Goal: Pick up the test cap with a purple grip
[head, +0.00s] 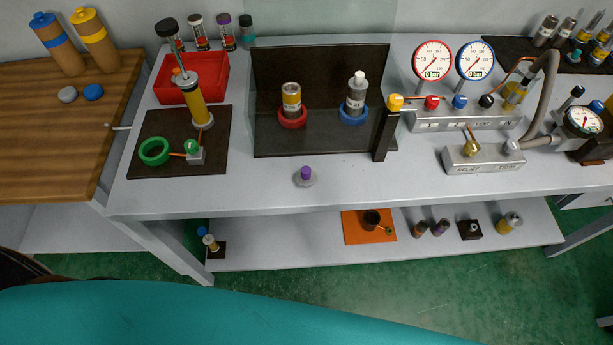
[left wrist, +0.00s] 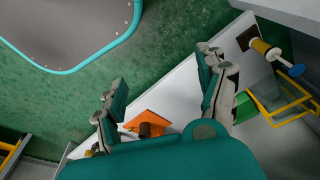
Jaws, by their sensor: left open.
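The test cap with a purple grip (head: 306,174) stands on the grey bench top (head: 420,195) near its front edge in the head view. It has a grey round base and a purple knob on top. My left gripper (left wrist: 165,98) shows only in the left wrist view, with its two fingers apart and nothing between them. It is over the floor and lower shelf area, away from the cap. The cap does not show in the left wrist view. My right gripper is in neither view.
A dark tray (head: 330,147) with two upright cylinders stands behind the cap. A pump on a dark mat (head: 150,172) is to the left, and a valve block (head: 480,158) to the right. An orange mat (head: 355,232) lies on the lower shelf. Bench top around the cap is clear.

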